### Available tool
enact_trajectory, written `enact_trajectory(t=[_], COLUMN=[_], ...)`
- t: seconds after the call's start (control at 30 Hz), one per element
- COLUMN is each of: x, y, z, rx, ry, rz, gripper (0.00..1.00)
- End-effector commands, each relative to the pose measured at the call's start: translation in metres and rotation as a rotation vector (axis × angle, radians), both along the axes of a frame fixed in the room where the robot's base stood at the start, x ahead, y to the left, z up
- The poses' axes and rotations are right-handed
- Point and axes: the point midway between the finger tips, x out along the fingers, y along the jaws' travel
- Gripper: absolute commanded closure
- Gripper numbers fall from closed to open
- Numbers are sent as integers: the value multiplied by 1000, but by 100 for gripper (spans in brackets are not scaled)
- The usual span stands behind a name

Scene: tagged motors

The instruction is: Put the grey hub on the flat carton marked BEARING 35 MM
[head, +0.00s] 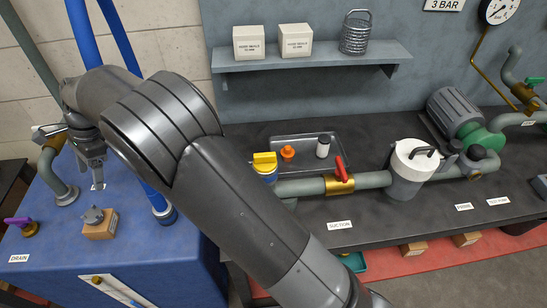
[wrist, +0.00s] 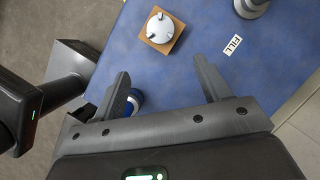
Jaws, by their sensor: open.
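The grey hub (head: 93,214) sits on top of a small brown flat carton (head: 101,230) on the blue surface at the left. The carton has a small label on its side, too small to read. In the wrist view the hub (wrist: 160,28), pale and round with small lugs, lies over the middle of the carton (wrist: 149,42), which shows around it. My gripper (head: 97,178) is above the blue surface, behind the carton in the head view. In the wrist view my gripper (wrist: 163,76) is open and empty, its fingers apart from the hub and carton.
A grey pipe flange (head: 66,195), blue pipe foot (head: 165,214) and purple-handled valve (head: 20,225) stand around the carton. The dark bench (head: 300,228) holds a tray (head: 280,142), pipework and a white-lidded pot (head: 406,175).

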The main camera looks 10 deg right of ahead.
Motion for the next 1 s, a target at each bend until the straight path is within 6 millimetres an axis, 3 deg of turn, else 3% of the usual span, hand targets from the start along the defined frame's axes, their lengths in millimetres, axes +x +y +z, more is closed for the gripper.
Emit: enact_trajectory(t=[0.2, 0.47, 0.7, 1.0], x=[34, 41, 12, -55], y=[-92, -223, -335, -449], z=[61, 122, 155, 164], rx=[60, 90, 59, -62], ry=[-117, -305, -482, -679], rz=[45, 151, 268, 438], gripper=[30, 30, 30, 30])
